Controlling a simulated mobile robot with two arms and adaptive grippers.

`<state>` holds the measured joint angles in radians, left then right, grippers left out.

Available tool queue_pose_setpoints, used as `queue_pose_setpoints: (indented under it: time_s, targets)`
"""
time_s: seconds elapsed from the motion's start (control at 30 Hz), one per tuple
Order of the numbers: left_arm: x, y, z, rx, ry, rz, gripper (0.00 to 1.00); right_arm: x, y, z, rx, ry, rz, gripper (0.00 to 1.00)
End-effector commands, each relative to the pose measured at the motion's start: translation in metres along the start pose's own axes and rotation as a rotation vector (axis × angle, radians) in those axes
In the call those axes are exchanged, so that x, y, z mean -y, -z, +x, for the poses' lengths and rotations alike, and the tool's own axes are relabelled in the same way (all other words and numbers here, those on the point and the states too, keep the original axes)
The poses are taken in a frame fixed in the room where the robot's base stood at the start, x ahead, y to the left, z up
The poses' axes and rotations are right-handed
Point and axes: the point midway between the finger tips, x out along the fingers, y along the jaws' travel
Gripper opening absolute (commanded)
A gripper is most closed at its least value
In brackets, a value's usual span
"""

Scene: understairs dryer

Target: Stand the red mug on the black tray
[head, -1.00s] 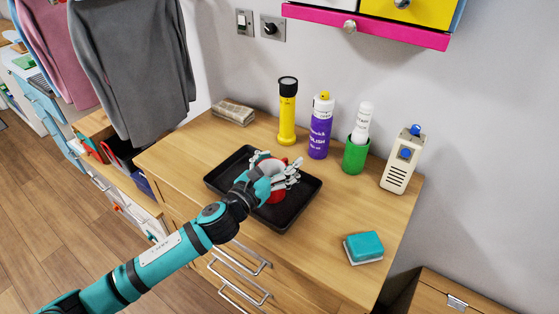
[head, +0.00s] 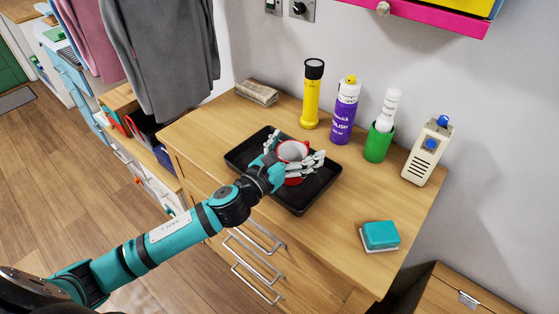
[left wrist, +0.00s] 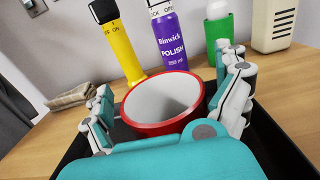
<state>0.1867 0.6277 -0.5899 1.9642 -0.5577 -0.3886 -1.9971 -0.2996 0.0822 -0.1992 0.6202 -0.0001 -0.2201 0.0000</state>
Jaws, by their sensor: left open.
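The red mug (head: 291,151), white inside, stands upright on the black tray (head: 298,204) on the wooden dresser top. It also shows in the left wrist view (left wrist: 163,104), its open rim facing up between my fingers. My left gripper (head: 296,158) is open, with its fingers on either side of the mug. I cannot tell whether they touch it. The gripper's palm hides the lower front of the mug. The tray shows in the left wrist view (left wrist: 268,148) around the gripper. My right gripper is not in view.
Behind the tray stand a yellow torch (head: 311,95), a purple polish can (head: 343,112), a green cup with a white bottle (head: 379,142) and a cream device (head: 427,152). A folded cloth (head: 257,92) lies back left. A teal sponge (head: 380,236) lies front right, with bare wood around it.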

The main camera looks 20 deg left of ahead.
Motion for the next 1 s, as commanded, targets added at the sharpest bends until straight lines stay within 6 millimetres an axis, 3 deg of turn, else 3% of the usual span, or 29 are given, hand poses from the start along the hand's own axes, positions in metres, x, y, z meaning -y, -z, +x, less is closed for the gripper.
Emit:
queue_pose_setpoints:
  time_s: [0.2,0.4,0.6,1.0]
  targets:
    - [0.000,0.004,-0.050,-0.004,0.001,0.001,1.00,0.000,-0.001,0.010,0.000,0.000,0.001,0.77]
    - [0.000,0.003,-0.085,-0.002,0.000,0.001,1.00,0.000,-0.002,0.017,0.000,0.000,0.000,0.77]
    - [0.000,0.001,-0.099,0.000,0.000,0.001,1.00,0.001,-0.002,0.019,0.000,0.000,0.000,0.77]
    - [0.000,0.000,-0.100,0.001,0.000,0.001,1.00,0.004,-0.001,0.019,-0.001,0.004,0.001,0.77]
